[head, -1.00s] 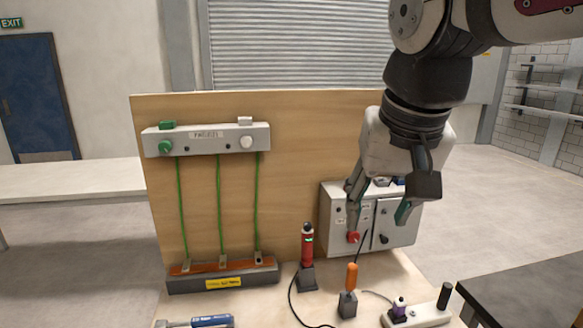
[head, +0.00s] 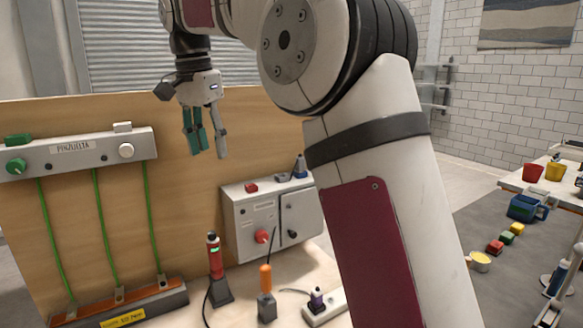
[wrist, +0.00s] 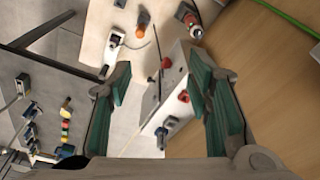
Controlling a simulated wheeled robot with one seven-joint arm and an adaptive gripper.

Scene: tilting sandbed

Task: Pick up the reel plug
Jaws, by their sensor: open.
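Two plug-like things show, and I cannot tell for sure which is the reel plug. One is a purple and white plug (head: 317,299) upright in a white socket strip (head: 325,310). It also shows in the wrist view (wrist: 115,38). The other is a dark blue and grey plug-like piece (head: 300,166) on top of the grey control box (head: 262,222); a blue and white piece also shows by the box in the wrist view (wrist: 166,130). My gripper (head: 208,152) is open and empty, pointing down in front of the wooden board, above and left of the box, apart from both.
A red tool (head: 215,258) and an orange-handled tool (head: 265,279) stand upright in holders on the bench. A grey rail with green cables (head: 75,152) is on the wooden board (head: 205,105). A side table (head: 545,190) with cups is at the right.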

